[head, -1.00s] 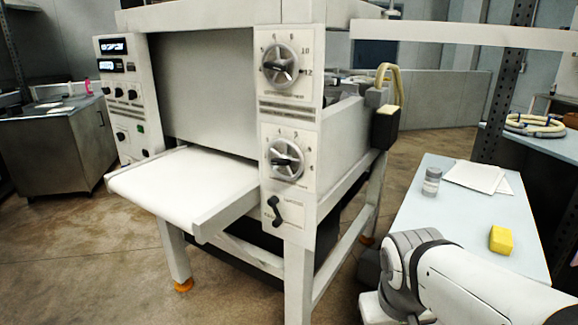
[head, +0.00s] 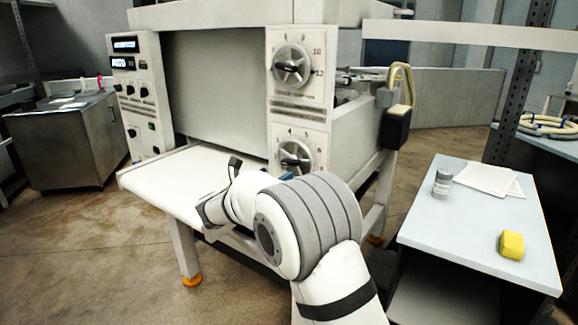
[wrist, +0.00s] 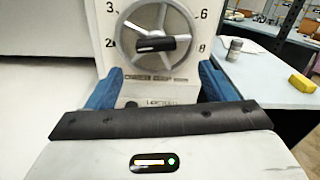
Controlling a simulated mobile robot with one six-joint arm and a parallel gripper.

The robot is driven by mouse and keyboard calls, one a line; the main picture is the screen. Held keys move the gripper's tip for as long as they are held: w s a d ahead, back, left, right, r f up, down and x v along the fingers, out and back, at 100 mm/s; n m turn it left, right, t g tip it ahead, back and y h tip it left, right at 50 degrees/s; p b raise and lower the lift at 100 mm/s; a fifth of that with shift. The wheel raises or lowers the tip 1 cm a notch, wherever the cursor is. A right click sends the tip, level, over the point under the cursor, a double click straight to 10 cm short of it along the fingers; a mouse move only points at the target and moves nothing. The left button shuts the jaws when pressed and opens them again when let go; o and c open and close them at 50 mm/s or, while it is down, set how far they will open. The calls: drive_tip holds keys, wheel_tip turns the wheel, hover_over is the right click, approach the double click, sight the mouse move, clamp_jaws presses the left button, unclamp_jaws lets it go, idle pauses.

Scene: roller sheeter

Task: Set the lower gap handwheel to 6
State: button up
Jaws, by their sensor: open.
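The lower gap handwheel (head: 296,156) is on the front panel of the sheeter, below the upper handwheel, partly hidden by my arm in the head view. In the wrist view the silver handwheel (wrist: 160,22) fills the upper middle. Its black grip bar (wrist: 163,44) lies nearly level, and its white line is at the left end, toward the 2. The numbers 2, 3, 6 and 8 show around the dial; its top is cut off. My gripper (wrist: 160,85) is open and empty, its blue fingers apart to the lower left and lower right of the wheel.
The upper handwheel (head: 292,65) sits above on the same panel. The white feed table (head: 180,178) juts out to the left. A side table (head: 470,235) at right holds a jar (head: 442,184), papers and a yellow block (head: 511,245).

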sight(288, 164)
drive_tip(key=x, duration=0.2)
drive_tip(key=p+x, duration=0.1)
drive_tip(key=x, duration=0.4)
drive_tip(key=shift+w+a+r, duration=0.15)
drive_tip(key=shift+w, duration=0.3)
